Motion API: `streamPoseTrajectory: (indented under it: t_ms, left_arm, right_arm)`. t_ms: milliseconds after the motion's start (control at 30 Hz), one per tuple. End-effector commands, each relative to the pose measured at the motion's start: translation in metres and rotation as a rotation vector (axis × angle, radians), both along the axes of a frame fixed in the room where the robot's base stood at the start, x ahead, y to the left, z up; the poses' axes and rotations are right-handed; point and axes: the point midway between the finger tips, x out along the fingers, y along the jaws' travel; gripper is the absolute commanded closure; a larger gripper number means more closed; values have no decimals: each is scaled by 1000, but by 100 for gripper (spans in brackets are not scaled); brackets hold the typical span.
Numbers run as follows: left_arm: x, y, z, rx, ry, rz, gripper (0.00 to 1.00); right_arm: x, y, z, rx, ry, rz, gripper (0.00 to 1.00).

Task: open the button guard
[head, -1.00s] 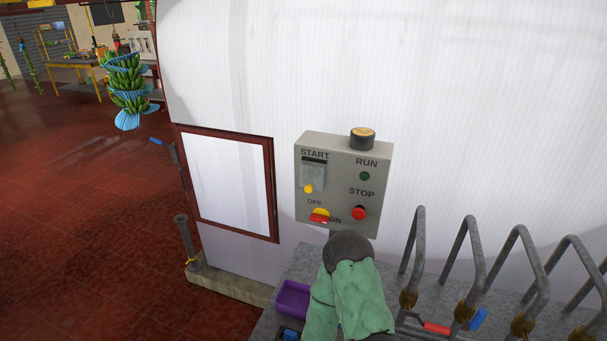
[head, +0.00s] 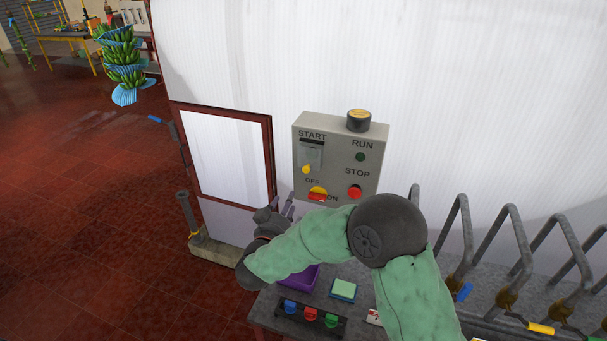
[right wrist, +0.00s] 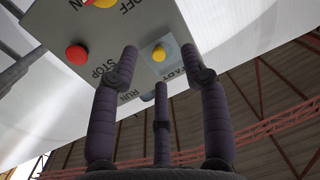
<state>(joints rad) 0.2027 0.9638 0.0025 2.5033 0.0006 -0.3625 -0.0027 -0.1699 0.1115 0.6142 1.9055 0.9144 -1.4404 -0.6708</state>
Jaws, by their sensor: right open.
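The grey control box (head: 340,150) is mounted in front of the white wall. Its button guard (head: 310,156) is a clear flap under the START label, closed, with a yellow tab (head: 306,169) at its lower edge. My right gripper (head: 288,205) is below and left of the box, partly hidden by my own wrist, its fingers pointing up. In the right wrist view its dark fingers (right wrist: 160,65) are spread and empty, and the box appears upside down beyond them. The yellow tab (right wrist: 159,54) shows between the fingertips, apart from them. My left gripper is not in view.
The box also carries a green RUN lamp (head: 360,157), a red STOP button (head: 354,192), a red-yellow OFF/ON switch (head: 318,192) and a black-yellow top knob (head: 359,121). Bent metal bars (head: 459,235) stand at right. A purple tray (head: 299,281) lies below.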

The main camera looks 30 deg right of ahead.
Motion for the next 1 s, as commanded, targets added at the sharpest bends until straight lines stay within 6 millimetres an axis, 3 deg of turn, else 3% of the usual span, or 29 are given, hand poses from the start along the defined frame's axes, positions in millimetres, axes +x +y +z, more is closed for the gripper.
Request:
streamPoseTrajectory:
  t_ms: [67, 200, 367, 700, 1000]
  left_arm:
    - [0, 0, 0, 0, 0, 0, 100]
    - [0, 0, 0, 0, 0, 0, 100]
    - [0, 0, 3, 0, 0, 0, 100]
    - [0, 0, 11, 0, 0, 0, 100]
    - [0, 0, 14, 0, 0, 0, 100]
  right_arm:
    - [-7, -4, 21, -19, -33, -49, 54]
    - [-13, -10, 35, -34, -51, -92, 54]
    - [-4, -23, 35, -36, -50, -99, 54]
    - [35, -68, 36, -35, -50, -98, 54]
    - [54, -89, 35, -35, -51, -95, 54]
